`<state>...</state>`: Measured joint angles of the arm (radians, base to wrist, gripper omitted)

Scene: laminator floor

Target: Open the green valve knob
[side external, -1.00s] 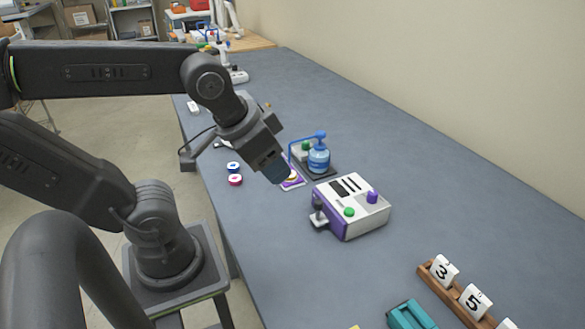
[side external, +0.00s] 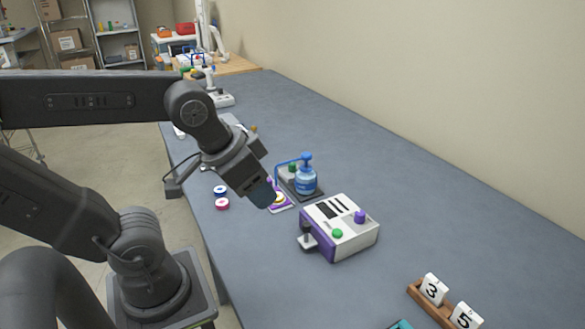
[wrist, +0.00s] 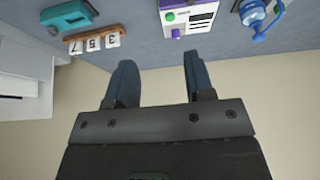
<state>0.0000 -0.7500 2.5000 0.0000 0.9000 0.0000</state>
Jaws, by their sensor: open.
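A blue tank (side external: 306,181) with a blue pipe and cap stands upright on a dark base. A green knob-like part (side external: 292,168) shows behind the pipe, partly hidden; I cannot tell its turn position.
A white and purple box (side external: 345,230) with a green button and a purple knob stands in front of the tank. Blue and pink rings (side external: 222,204) lie left. A wooden rack (side external: 430,302) with number tiles is at front right.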

